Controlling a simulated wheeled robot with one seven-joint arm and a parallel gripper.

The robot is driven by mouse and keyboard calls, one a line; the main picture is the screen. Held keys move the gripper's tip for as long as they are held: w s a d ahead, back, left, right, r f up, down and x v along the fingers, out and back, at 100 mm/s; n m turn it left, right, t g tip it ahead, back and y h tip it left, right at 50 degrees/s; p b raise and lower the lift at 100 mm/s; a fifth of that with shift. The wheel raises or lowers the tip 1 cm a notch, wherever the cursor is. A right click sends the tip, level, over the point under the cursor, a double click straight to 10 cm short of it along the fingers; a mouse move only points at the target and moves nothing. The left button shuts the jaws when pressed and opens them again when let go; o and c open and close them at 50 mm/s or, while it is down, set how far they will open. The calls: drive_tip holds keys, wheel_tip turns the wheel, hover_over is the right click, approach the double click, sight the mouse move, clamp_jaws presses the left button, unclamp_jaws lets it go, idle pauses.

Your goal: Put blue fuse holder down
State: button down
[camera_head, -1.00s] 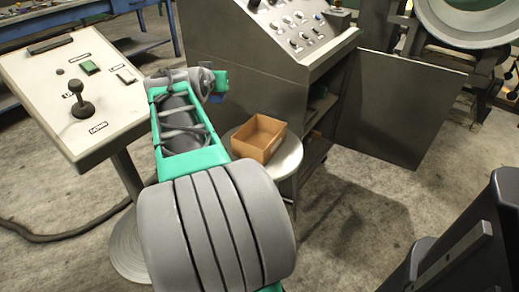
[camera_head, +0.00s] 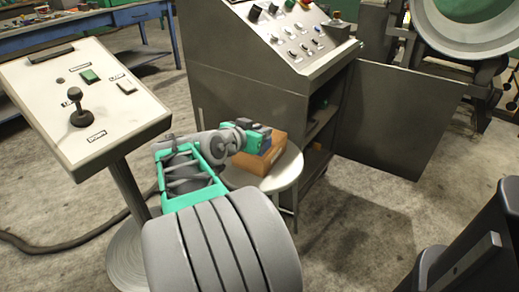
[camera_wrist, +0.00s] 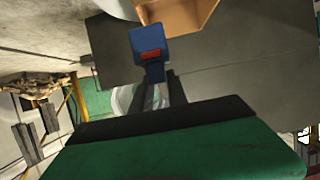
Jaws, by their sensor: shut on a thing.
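The blue fuse holder (camera_wrist: 148,42), with a red patch on it, is held at the tips of my gripper (camera_wrist: 156,78) in the wrist view. The gripper is shut on it. In the head view my gripper (camera_head: 258,136) is over the left and back part of an open orange-brown box (camera_head: 272,164). It hides part of that box. A little blue of the fuse holder (camera_head: 266,145) shows there, close to the box. I cannot tell how far above the box it is. The box (camera_wrist: 186,14) also shows at the top of the wrist view, just beyond the holder.
The box stands on a round white stool top (camera_head: 289,172) beside a grey control cabinet (camera_head: 250,85). A pedestal panel with a joystick (camera_head: 80,113) stands to the left. Its cable lies on the floor. An open cabinet door (camera_head: 395,115) is at the right.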

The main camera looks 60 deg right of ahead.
drive_tip(key=shift+w+d+f+b, duration=0.75)
drive_tip(key=shift+d+f, duration=0.65)
drive_tip(key=shift+f, duration=0.5)
drive_tip(key=shift+w+d+f+b, duration=0.75)
drive_tip(key=shift+d+f, duration=0.7)
drive_tip(key=shift+f, duration=0.45)
drive_tip(key=shift+w+d+f+b, duration=0.75)
drive_tip(key=shift+d+f, duration=0.65)
drive_tip(key=shift+f, duration=0.5)
drive_tip(key=c, duration=1.3)
unclamp_jaws()
drive_tip(key=shift+w, duration=0.1)
